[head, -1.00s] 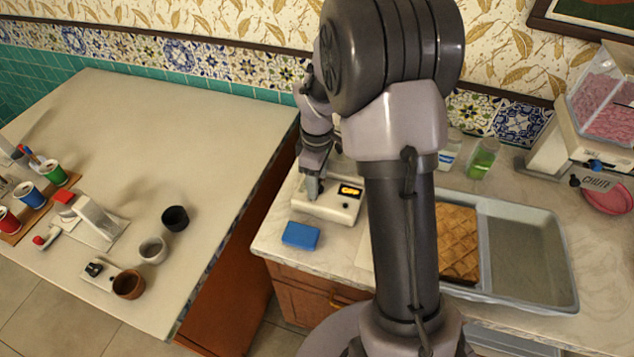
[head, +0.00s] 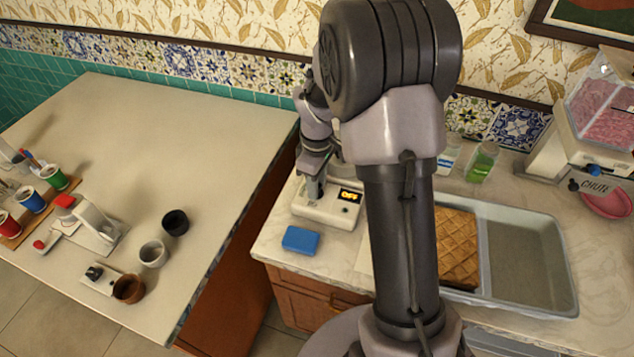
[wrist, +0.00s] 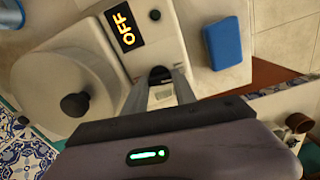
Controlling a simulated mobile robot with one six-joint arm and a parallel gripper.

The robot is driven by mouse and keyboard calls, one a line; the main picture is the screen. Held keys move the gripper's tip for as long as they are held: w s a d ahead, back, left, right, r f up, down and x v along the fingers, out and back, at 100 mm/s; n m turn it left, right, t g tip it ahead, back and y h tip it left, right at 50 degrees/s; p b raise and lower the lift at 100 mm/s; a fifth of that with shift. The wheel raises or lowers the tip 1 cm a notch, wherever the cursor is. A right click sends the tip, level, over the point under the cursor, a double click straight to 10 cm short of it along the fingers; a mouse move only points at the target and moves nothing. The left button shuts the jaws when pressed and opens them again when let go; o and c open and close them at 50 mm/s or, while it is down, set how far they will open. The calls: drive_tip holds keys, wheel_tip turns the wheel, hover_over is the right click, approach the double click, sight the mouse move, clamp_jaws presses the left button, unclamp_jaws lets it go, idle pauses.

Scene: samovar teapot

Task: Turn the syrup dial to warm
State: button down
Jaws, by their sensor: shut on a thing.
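The syrup warmer (head: 322,212) is a white box on the right-hand counter. The dark dial (wrist: 159,73) sits on the warmer's top face and is mostly hidden by my fingers. My gripper (wrist: 164,86) is shut on the dial from above. In the head view my gripper (head: 315,190) points down onto the left part of the warmer. The dial's pointer cannot be made out.
A round lidded pot (wrist: 72,80) stands close beside the dial. A blue sponge-like block (head: 300,239) lies in front of the warmer. A grey tray (head: 572,290) with a waffle is to the right. Cups stand on the left table.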

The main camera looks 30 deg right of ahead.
drive_tip(key=m, duration=1.2)
drive_tip(key=shift+m, duration=2.1)
drive_tip(key=c, duration=1)
unclamp_jaws()
